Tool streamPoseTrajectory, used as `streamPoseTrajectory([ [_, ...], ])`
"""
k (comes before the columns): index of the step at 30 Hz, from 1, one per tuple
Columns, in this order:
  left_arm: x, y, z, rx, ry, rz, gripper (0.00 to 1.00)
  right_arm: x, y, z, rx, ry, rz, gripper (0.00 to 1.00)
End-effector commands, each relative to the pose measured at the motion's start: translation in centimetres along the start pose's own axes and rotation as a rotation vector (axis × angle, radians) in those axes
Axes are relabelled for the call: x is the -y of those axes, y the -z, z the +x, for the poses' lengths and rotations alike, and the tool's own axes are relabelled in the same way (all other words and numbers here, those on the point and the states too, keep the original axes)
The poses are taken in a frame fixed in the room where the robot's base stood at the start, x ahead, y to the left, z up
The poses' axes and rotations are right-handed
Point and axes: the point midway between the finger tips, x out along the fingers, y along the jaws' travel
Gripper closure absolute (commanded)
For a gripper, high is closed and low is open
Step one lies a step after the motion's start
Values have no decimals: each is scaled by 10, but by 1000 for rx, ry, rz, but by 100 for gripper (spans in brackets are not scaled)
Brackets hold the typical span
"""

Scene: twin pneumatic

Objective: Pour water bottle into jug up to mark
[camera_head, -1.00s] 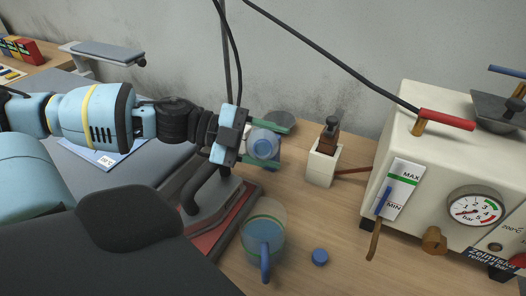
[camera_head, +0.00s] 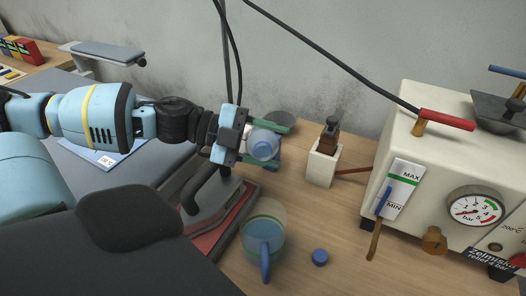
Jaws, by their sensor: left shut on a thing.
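My left gripper (camera_head: 262,142) comes in from the left, with its green fingers shut on a clear bluish water bottle (camera_head: 264,145). The bottle is held above the table, behind the jug, and most of its body is hidden by the gripper. A blue cap (camera_head: 320,257) lies on the table to the right of the jug. My right gripper is not in view.
An iron (camera_head: 212,205) on a red pad (camera_head: 238,217) stands just left of the jug. A white holder with a brown bottle (camera_head: 322,163) stands behind. A cream boiler (camera_head: 440,165) with a MAX/MIN gauge and pressure dial fills the right. A dark cable crosses above.

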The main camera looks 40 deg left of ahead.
Motion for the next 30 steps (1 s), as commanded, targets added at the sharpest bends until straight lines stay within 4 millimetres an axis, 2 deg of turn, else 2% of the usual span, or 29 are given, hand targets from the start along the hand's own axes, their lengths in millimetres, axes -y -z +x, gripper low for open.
streamPoseTrajectory([
  [30, 2, -2, 0, 16, 1, 61, 86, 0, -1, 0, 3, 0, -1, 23],
])
